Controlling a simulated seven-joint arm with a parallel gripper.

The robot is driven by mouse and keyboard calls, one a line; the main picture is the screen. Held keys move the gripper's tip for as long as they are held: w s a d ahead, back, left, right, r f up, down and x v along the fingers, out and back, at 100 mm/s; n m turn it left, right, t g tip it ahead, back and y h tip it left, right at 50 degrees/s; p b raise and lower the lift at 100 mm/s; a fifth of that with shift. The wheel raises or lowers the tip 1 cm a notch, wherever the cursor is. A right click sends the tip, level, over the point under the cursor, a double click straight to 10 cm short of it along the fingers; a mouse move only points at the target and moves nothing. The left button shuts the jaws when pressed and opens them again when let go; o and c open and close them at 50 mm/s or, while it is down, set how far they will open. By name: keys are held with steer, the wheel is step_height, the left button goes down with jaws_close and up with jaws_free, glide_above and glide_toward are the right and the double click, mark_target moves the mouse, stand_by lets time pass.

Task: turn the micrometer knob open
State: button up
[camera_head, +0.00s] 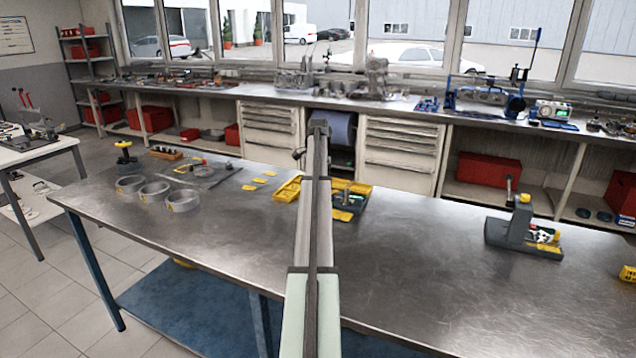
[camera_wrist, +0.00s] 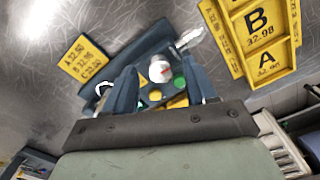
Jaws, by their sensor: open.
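The micrometer knob (camera_wrist: 159,69) shows in the wrist view as a small white round part with a red mark. It sits on a dark blue-grey fixture (camera_wrist: 150,42) with green and yellow spots just below the knob. My gripper (camera_wrist: 160,75) is open, with one dark finger on each side of the knob. A gap shows between the knob and each finger; I cannot tell how deep the fingers reach. In the head view my own arm covers the middle of the table and hides the knob and gripper tips.
A yellow tray (camera_wrist: 263,36) marked A and B lies right of the fixture in the wrist view, and a yellow number card (camera_wrist: 85,60) lies left. On the steel table (camera_head: 420,280) stand several grey rings (camera_head: 155,192) at left and a grey stand (camera_head: 518,225) at right.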

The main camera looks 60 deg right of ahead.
steer(key=shift+f, duration=0.2)
steer(key=shift+c, duration=0.3)
jaws_close()
